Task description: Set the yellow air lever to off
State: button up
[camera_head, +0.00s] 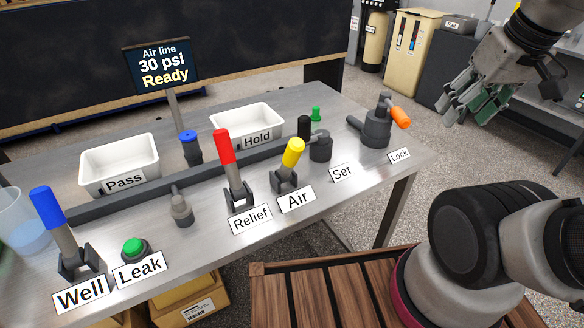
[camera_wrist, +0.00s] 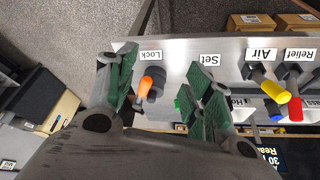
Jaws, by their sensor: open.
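The yellow air lever (camera_head: 291,157) stands on the metal bench behind the "Air" label (camera_head: 296,199), tilted slightly to the right and away in the head view. In the wrist view the lever (camera_wrist: 275,90) is at the right, beside the red relief lever (camera_wrist: 293,100). My gripper (camera_head: 462,105) is at the upper right of the head view, off the bench's right end and well apart from the lever. In the wrist view my gripper (camera_wrist: 160,98) is open and empty, with the orange-handled lock valve (camera_wrist: 147,84) showing between its fingers.
A sign (camera_head: 162,66) reads "Air line 30 psi Ready". The red lever (camera_head: 226,155) stands close left of the yellow one. The blue Well lever (camera_head: 52,222), green Leak button (camera_head: 133,246), Pass bin (camera_head: 119,162) and Hold bin (camera_head: 247,119) are also on the bench.

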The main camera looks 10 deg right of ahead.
aim_at(296, 146)
jog(key=k+j, duration=0.25)
jog(key=k, duration=0.2)
jog(key=k+j+u, duration=0.15)
jog(key=k, duration=0.3)
